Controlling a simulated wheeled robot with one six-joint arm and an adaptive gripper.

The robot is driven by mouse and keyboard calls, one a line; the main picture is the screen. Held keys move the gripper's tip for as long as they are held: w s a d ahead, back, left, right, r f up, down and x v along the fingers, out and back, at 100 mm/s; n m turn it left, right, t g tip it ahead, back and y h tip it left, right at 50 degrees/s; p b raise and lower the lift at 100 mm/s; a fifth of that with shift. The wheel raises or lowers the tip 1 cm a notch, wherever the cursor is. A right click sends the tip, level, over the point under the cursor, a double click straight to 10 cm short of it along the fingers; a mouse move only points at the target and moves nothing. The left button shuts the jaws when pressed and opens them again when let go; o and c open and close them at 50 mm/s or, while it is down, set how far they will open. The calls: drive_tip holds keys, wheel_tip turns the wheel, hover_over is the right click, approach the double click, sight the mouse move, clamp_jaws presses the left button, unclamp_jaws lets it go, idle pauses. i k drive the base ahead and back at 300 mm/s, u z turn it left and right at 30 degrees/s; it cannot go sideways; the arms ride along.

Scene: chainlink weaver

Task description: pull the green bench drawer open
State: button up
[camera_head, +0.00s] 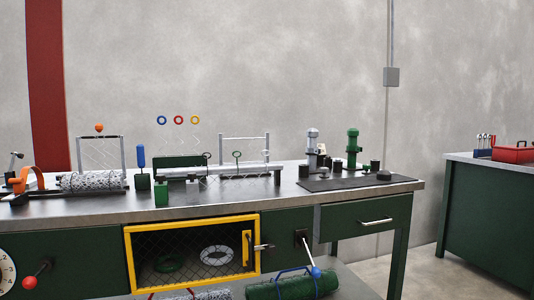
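The green bench drawer (345,219) is at the right end of the green bench, just under its metal top. Its front has a silver bar handle (376,222). The drawer front sits about flush under the top edge and looks closed. My gripper is not in view, and nothing touches the handle.
Left of the drawer are a lever with a blue knob (312,262) and a yellow-framed mesh door (190,221). A green roll (291,286) lies low in front. Tools stand on the bench top (222,199). Open floor (432,267) separates the bench from another green cabinet (488,215).

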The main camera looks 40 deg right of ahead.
sight(342, 220)
drive_tip(key=u, duration=1.9)
drive_tip(key=k, duration=2.15)
drive_tip(key=z, duration=2.6)
drive_tip(key=i, duration=0.5)
drive_tip(key=u, duration=0.05)
